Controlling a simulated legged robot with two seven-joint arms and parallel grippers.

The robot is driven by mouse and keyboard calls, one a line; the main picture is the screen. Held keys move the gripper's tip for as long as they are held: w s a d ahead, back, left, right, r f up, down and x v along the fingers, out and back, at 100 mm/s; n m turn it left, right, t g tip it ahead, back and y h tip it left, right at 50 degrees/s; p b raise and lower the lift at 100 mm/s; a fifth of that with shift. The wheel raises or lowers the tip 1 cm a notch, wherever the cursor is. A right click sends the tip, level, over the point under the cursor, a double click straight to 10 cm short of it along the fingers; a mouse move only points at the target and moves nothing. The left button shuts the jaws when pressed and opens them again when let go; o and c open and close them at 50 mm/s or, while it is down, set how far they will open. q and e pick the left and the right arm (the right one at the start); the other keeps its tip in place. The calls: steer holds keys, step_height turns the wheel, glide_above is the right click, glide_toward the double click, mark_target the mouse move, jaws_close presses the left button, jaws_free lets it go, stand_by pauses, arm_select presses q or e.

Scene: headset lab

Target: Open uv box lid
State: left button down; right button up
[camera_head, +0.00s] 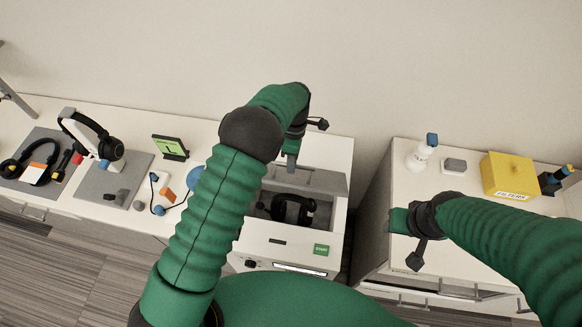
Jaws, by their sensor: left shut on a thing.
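The white UV box (268,238) stands below the middle of the view, with a green START label on its front. A dark headset (288,207) lies inside and shows through the open top. The grey lid (322,180) stands raised at the back of the opening. My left gripper (291,163) reaches down to the lid's upper edge and is shut on it; my arm partly hides the box's left side. My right gripper (399,220) is over the right cabinet, away from the box, and its jaws do not show clearly.
On the left bench are a headset on a stand (92,135), a green-screened device (170,147) and a grey mat (95,186). On the right cabinet are a white bottle (420,156), a grey block (454,166) and a yellow box (508,175). A gap separates the UV box from the cabinet.

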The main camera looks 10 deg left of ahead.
arm_select(q)
steer(key=shift+w+f, duration=0.1)
steer(key=shift+f, duration=0.05)
steer(key=c, duration=1.7)
jaws_free()
steer(key=shift+o, duration=1.1)
steer(key=shift+w+f, duration=0.15)
steer(key=shift+w, duration=0.1)
steer(key=shift+w+a+f, duration=0.1)
steer(key=shift+w, duration=0.15)
steer(key=shift+s+r, duration=0.25)
steer(key=shift+s, duration=0.1)
steer(key=shift+r, duration=0.25)
steer(key=w+r+b, duration=0.1)
steer(key=r, duration=0.4)
steer(key=w+r, duration=0.1)
steer(key=r, duration=0.4)
steer(key=w+r+b, duration=0.1)
steer(key=r, duration=0.4)
steer(key=shift+w+r+b, duration=0.35)
arm_select(e)
steer(key=x, duration=0.3)
steer(key=shift+w+a+f, duration=0.1)
